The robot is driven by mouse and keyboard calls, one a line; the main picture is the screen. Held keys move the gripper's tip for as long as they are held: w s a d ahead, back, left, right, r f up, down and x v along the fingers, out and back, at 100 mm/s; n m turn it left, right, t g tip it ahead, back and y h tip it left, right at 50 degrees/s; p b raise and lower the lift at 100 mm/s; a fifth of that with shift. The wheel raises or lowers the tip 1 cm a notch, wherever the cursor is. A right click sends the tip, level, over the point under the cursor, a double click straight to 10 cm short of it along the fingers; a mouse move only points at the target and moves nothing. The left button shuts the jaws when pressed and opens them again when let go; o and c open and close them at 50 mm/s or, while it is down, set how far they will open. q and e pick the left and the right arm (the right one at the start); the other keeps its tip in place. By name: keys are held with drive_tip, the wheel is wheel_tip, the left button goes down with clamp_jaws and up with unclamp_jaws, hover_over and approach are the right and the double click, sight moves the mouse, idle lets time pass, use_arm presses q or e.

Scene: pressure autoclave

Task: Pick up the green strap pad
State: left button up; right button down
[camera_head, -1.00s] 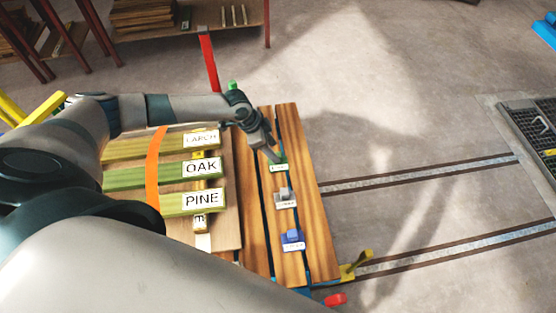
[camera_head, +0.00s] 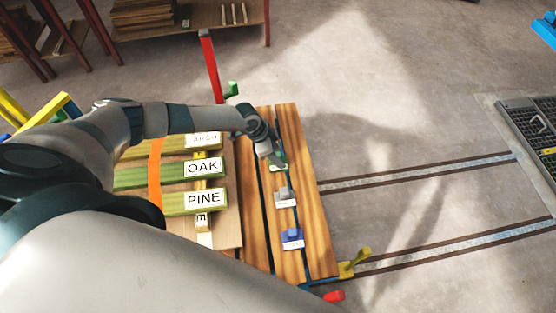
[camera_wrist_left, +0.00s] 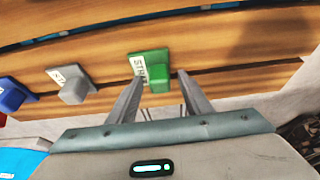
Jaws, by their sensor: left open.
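The green strap pad (camera_wrist_left: 150,68) lies on the wooden slats, with a white label on its left side in the left wrist view. In the head view the green pad (camera_head: 279,167) is partly hidden behind my left gripper (camera_head: 276,160). My left gripper also shows in the left wrist view (camera_wrist_left: 160,92), open, its two fingers on either side of the pad's near edge. Nothing is between the fingers that I can see being gripped. My right gripper is not in view.
A grey pad (camera_head: 285,196) and a blue pad (camera_head: 292,239) sit in a row on the slatted bench (camera_head: 318,262). Boards labelled OAK (camera_head: 150,175) and PINE (camera_head: 180,203) lie to the left under an orange strap (camera_head: 154,175). A red post (camera_head: 211,70) stands behind.

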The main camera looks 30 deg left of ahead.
sight(278, 154)
use_arm(q)
drive_tip(key=c, duration=1.1)
drive_tip(key=shift+c, duration=0.2)
drive_tip(key=shift+r, duration=0.15)
drive_tip(key=shift+r+b, duration=0.35)
drive_tip(key=shift+r, duration=0.15)
wheel_tip(278, 154, up, 2)
drive_tip(key=shift+w+r+b, duration=0.1)
drive_tip(key=shift+b, duration=0.35)
drive_tip(key=s+d+r+b, duration=0.2)
drive_tip(key=d+r, duration=0.5)
drive_tip(key=d, duration=0.4)
drive_tip(key=shift+d+r+b, duration=0.3)
drive_tip(key=shift+b, duration=0.3)
